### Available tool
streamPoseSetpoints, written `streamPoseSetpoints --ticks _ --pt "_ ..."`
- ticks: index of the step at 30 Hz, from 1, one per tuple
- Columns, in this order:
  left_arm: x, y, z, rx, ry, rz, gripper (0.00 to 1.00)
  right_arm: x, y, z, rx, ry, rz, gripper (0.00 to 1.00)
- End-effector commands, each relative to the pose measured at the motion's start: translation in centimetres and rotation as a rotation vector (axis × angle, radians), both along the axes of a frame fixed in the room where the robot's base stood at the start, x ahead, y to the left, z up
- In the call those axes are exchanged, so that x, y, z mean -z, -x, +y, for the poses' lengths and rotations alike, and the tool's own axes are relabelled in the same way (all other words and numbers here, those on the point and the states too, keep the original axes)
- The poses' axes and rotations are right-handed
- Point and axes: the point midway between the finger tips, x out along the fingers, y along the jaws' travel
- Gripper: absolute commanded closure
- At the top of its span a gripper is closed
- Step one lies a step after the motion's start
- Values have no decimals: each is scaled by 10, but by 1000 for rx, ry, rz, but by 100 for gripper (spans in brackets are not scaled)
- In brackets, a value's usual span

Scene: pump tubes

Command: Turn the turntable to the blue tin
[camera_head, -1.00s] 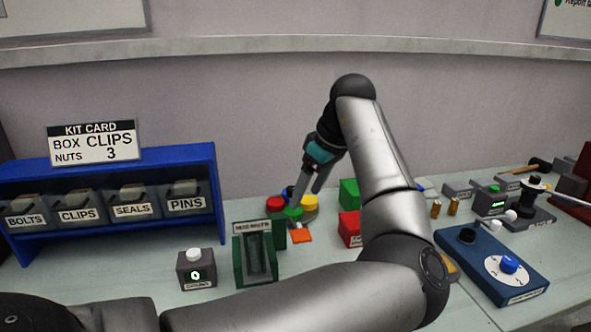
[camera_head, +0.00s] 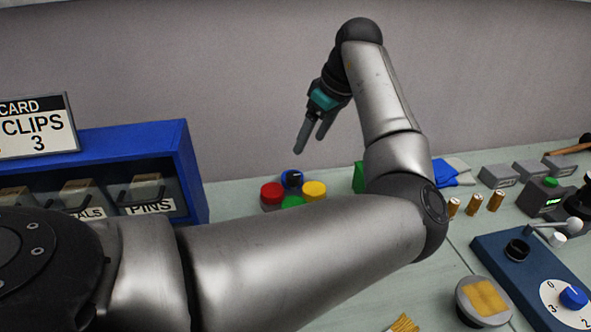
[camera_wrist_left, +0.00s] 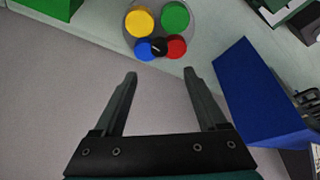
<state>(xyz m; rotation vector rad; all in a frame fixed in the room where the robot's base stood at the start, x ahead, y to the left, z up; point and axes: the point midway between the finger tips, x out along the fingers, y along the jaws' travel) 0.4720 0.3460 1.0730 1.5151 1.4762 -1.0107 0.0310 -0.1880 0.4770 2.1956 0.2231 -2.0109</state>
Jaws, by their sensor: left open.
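The turntable is a grey disc (camera_wrist_left: 183,43) that carries a red tin (camera_head: 271,193), a yellow tin (camera_head: 314,190), a green tin (camera_head: 292,202) and a blue tin (camera_wrist_left: 145,49). A black knob (camera_head: 292,179) stands up from its middle and hides part of the blue tin in the head view. My left gripper (camera_head: 311,146) is open and empty, above the turntable and apart from it. In the left wrist view, its fingers (camera_wrist_left: 160,74) point toward the blue and red tins. My left forearm hides the near table. My right gripper is not in view.
A blue rack (camera_head: 190,170) with labelled bins stands left of the turntable. A green block (camera_head: 359,177) is to the right, partly behind my arm. Farther right are brass cylinders (camera_head: 474,204) and a blue dial box (camera_head: 500,270). The wall is behind.

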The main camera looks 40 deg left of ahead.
Motion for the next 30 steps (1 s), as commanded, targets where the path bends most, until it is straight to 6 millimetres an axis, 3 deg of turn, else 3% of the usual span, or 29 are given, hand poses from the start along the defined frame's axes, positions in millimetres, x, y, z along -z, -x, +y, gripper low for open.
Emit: streamPoseSetpoints --ticks 9,15,21,30 --pt "68 0 28 -2 0 3 26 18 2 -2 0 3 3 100" --pt "99 0 40 -2 1 1 26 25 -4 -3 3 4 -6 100" --pt "113 -1 47 -1 0 1 26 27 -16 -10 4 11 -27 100" --pt "114 -1 47 -1 0 1 26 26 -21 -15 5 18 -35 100"
